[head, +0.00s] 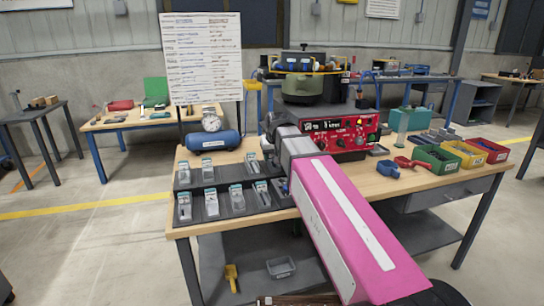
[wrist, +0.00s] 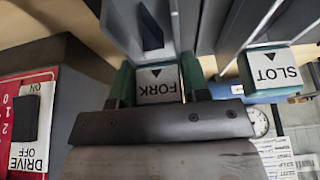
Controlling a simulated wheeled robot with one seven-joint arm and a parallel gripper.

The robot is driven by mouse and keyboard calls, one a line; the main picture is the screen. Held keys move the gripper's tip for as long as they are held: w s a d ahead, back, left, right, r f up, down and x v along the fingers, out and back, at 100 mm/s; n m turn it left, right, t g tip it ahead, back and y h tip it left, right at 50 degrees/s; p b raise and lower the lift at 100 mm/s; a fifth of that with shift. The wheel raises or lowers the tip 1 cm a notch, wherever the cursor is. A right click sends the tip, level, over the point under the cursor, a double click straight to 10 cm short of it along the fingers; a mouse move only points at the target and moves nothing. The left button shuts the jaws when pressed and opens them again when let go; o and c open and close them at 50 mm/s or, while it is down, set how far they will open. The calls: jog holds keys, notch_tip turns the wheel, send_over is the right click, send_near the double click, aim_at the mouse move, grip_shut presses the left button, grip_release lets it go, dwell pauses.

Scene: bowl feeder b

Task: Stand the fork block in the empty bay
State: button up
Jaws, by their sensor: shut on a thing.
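In the wrist view, my gripper (wrist: 158,74) has its green fingers closed on both sides of the fork block, whose white FORK label (wrist: 158,88) reads upside down. A tall grey part with a dark opening rises behind it; I cannot tell whether it belongs to the block. The slot block (wrist: 270,70), labelled SLOT, stands apart to the right. In the head view, my arm hides the gripper and the fork block, in front of the red control panel (head: 342,138). A dark rack (head: 223,210) holds several labelled packs. I cannot make out the empty bay for certain.
The red panel with the drive switch (wrist: 25,118) is close on the left in the wrist view. The green feeder bowl (head: 308,91) stands behind my arm. A blue cylinder (head: 213,140) lies at the back left. Green, yellow and red bins (head: 487,150) stand at the right.

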jog(key=o, duration=1.1)
jog(key=shift+f, duration=0.1)
jog(key=shift+c, duration=0.2)
jog(key=v, duration=1.2)
